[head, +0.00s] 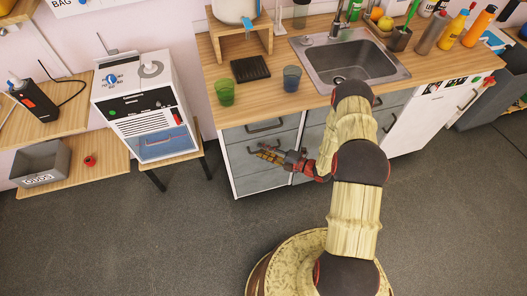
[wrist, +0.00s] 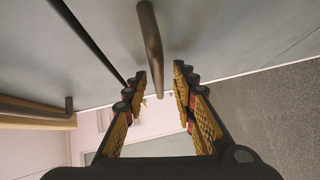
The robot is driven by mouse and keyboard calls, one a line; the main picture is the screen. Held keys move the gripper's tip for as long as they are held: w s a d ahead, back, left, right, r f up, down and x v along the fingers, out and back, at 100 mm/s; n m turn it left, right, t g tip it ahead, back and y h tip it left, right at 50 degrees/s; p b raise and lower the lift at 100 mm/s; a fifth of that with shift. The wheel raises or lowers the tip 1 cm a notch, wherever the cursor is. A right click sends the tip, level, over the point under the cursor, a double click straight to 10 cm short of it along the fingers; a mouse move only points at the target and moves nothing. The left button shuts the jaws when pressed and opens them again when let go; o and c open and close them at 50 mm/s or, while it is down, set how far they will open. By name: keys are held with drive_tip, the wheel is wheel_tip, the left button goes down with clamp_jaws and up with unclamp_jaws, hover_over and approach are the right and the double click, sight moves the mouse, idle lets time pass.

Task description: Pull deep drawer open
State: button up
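The grey drawer fronts (head: 240,160) are in the cabinet under the wooden counter, left of the sink. They look closed. My gripper (head: 268,155) is in front of the drawer below the top one and partly covers it in the head view. In the wrist view my gripper (wrist: 160,76) is open, with its two fingers on either side of a brown bar handle (wrist: 151,45). The handle's end reaches between the fingertips, and a gap shows on the right. I cannot tell whether the left finger touches it.
A top drawer handle (head: 265,127) sits just above my gripper; it also shows in the wrist view (wrist: 35,106). The floor (head: 120,245) before the cabinet is clear apart from my base.

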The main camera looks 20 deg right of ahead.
drive_tip(key=shift+w, duration=0.1)
drive_tip(key=shift+c, duration=1.1)
drive_tip(key=c, duration=0.4)
clamp_jaws()
